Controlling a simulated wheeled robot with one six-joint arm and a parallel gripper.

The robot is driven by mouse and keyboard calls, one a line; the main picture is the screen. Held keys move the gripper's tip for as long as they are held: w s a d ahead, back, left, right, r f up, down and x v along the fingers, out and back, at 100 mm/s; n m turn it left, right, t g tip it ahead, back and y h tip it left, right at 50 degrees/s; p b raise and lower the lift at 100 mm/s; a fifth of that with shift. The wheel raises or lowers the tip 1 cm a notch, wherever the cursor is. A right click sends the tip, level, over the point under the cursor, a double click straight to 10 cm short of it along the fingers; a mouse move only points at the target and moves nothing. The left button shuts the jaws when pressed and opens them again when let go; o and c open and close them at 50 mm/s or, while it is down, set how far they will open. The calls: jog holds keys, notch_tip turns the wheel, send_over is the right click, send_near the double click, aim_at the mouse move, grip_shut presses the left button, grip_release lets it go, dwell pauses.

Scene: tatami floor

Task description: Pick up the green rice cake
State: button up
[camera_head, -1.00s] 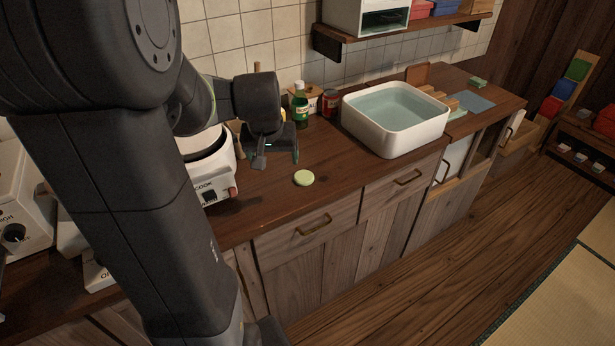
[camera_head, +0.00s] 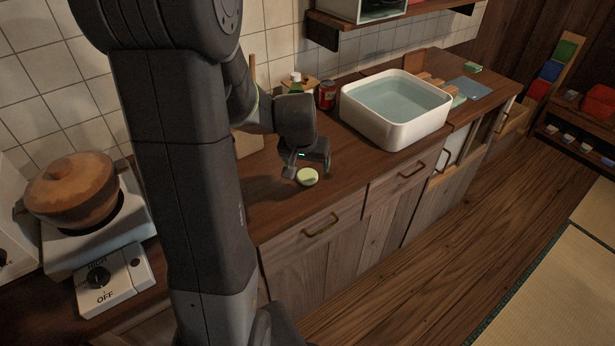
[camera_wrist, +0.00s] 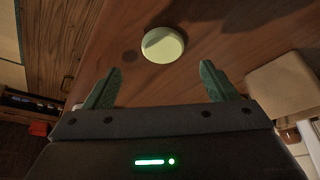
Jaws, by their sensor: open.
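The green rice cake (camera_head: 307,177) is a small pale green disc lying flat on the brown wooden counter (camera_head: 345,180). In the wrist view the rice cake (camera_wrist: 162,45) lies ahead of the fingertips, roughly midway between them. My gripper (camera_head: 308,170) is just above and beside it in the head view. In the wrist view my gripper (camera_wrist: 160,78) shows two green fingers spread apart with nothing between them. The rice cake is apart from both fingers in the wrist view.
A white basin of water (camera_head: 395,108) stands to the right. A clay pot (camera_head: 72,188) sits on a stove at left. The counter's front edge is near the rice cake.

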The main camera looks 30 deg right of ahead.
aim_at(307, 175)
jog(key=shift+a+x, duration=0.15)
jog(key=shift+x, duration=1.3)
jog(key=shift+a+x, duration=0.15)
jog(key=shift+x, duration=1.3)
jog(key=shift+c, duration=0.2)
jog(key=c, duration=1)
